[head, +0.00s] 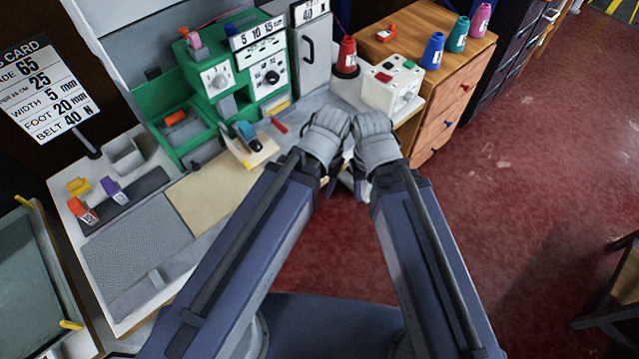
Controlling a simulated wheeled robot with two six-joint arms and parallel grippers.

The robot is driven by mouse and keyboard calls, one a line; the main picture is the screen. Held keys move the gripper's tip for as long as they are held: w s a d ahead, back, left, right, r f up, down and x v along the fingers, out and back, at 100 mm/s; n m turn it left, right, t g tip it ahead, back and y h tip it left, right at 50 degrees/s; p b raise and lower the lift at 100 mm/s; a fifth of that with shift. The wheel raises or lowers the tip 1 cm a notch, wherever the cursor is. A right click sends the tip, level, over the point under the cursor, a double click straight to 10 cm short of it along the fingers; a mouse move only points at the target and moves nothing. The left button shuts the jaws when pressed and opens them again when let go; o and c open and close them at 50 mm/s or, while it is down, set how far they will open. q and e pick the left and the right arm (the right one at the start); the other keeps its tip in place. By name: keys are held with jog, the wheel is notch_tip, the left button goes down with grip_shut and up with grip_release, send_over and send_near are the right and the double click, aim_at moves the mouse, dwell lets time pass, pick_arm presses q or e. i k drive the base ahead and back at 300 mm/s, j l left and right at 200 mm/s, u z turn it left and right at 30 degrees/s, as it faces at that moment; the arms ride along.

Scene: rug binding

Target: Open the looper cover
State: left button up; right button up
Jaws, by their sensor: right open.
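A green machine (205,80) with dials stands at the back of the bench. To its right is a tall grey panel (309,62) with a black upright handle. It looks closed, but I cannot tell whether it is the looper cover. My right gripper (361,187) is open, with its fingers mostly hidden below the wrist. My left gripper (338,180) is close beside it, and its jaws are largely hidden behind my forearm. Both are at the bench's right front edge, apart from the green machine and the grey panel.
A white control box (393,86) and a red cone (346,56) stand just beyond my wrists. Several thread cones stand on the wooden drawer cabinet (452,85). Orange, purple and yellow clips lie at the bench's left. Open red floor (520,190) lies to the right.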

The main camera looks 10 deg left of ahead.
aim_at(161, 92)
jog(key=u, duration=1.35)
jog(key=k+l+z, duration=0.1)
jog(key=k+l, duration=0.15)
jog(key=l, duration=0.15)
jog(key=k+l+z, duration=0.1)
jog(key=k+l, duration=0.15)
jog(key=l, duration=0.15)
